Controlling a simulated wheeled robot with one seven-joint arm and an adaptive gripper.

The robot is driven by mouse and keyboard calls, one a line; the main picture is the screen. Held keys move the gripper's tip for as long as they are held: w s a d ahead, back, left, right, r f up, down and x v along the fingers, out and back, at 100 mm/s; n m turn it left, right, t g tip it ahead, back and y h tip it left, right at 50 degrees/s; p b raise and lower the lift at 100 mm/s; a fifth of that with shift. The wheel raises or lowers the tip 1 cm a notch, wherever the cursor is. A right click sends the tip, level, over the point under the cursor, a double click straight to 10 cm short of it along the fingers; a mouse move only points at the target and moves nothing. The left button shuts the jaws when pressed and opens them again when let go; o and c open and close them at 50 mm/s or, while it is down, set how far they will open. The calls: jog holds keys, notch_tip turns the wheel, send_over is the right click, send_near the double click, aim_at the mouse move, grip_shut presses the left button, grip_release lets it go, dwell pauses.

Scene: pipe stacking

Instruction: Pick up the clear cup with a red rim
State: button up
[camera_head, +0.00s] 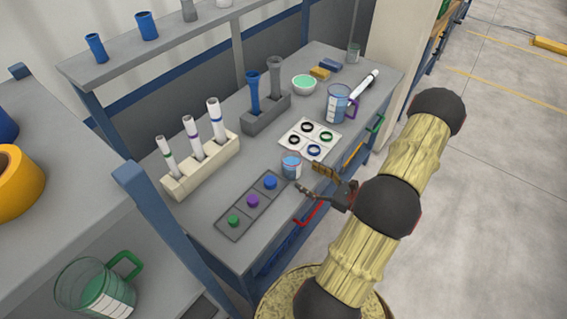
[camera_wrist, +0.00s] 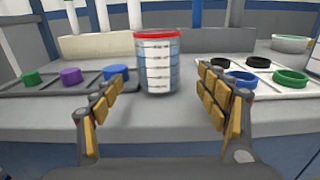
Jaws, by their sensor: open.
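The clear cup with a red rim (camera_wrist: 158,62) stands upright on the grey workbench, with white graduated markings and a bluish lower part. In the head view the small clear cup (camera_head: 291,166) sits near the bench's front edge, between the tray of plugs and the white ring tray. My gripper (camera_wrist: 162,100) is open and empty. Its two padded fingers are apart, one to each side of the cup in the wrist view, with the cup beyond the fingertips. In the head view my gripper (camera_head: 312,180) is just right of the cup.
A grey tray (camera_head: 219,227) of green, purple and blue plugs lies left of the cup. A white ring tray (camera_head: 318,139) lies beyond it. A purple-handled jug (camera_head: 338,104), a tube rack (camera_head: 181,184) and a grey stand (camera_head: 266,116) stand farther back.

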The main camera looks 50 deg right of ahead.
aim_at(299, 172)
jog(key=w, duration=0.2)
jog(key=w+b, duration=0.1)
jog(key=w, duration=0.1)
jog(key=w+b, duration=0.1)
jog(key=w, duration=0.1)
jog(key=shift+w+a, duration=0.2)
jog(key=shift+a, duration=0.2)
jog(key=shift+w, duration=0.55)
jog(key=c, duration=0.3)
jog(key=c, duration=1.1)
jog(key=shift+r, duration=0.1)
jog(key=shift+c, duration=0.3)
